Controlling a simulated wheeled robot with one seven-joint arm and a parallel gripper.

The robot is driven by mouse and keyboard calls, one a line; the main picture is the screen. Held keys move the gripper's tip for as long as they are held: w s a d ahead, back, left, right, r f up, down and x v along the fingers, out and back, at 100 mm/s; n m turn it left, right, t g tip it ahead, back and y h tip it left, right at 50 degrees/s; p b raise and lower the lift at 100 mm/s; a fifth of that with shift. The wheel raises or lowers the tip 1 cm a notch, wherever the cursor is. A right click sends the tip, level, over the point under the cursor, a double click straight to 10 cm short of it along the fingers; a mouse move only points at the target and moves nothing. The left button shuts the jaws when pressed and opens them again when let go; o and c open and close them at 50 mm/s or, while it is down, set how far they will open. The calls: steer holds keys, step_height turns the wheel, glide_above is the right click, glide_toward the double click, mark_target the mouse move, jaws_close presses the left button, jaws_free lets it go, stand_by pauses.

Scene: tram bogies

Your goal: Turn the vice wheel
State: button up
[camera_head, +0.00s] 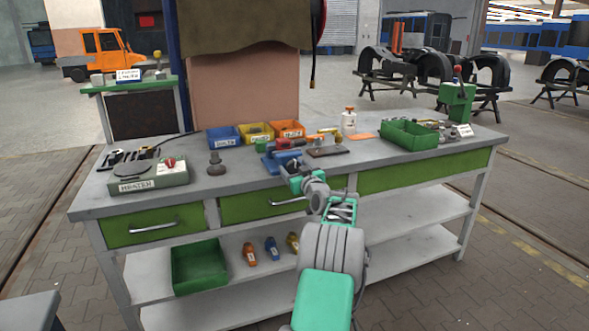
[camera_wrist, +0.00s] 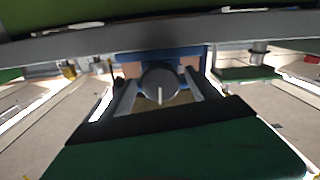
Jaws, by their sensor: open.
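The blue vice (camera_head: 272,163) stands at the front edge of the workbench, left of the middle. In the wrist view, its dark grey round wheel (camera_wrist: 160,78) carries a pale line, which points toward the bottom of the picture. A strip of the vice's blue body (camera_wrist: 190,52) shows behind the wheel. My gripper (camera_head: 294,178) is at the front of the vice and hides part of it in the head view. Its two fingers are open, one on each side of the wheel. I cannot tell whether they touch it.
The workbench (camera_head: 240,188) holds a heater (camera_head: 150,178), a dark cylindrical piece (camera_head: 216,165), blue, yellow and orange bins, a bottle (camera_head: 349,122) and a green tray (camera_head: 409,134). A green drawer with a handle (camera_head: 287,203) is just below the vice. The floor in front is clear.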

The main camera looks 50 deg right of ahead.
steer(key=shift+c, duration=0.4)
steer(key=c, duration=1.3)
steer(key=shift+f, duration=0.1)
steer(key=shift+f+b, duration=0.15)
steer(key=shift+b, duration=0.45)
steer(key=shift+n+b, duration=0.4)
steer(key=shift+b, duration=0.15)
steer(key=n+b, duration=0.1)
steer(key=b, duration=0.1)
steer(key=n+b, duration=0.1)
steer(key=b, duration=0.2)
steer(key=shift+f+n, duration=0.2)
steer(key=shift+n, duration=0.1)
steer(key=n+b, duration=0.2)
steer(key=b, duration=0.1)
steer(key=shift+r+b, duration=0.15)
steer(key=shift+b, duration=0.2)
steer(key=shift+r+n+b, duration=0.15)
steer(key=shift+n+b, duration=0.35)
steer(key=shift+n, duration=0.2)
steer(key=shift+r, duration=0.1)
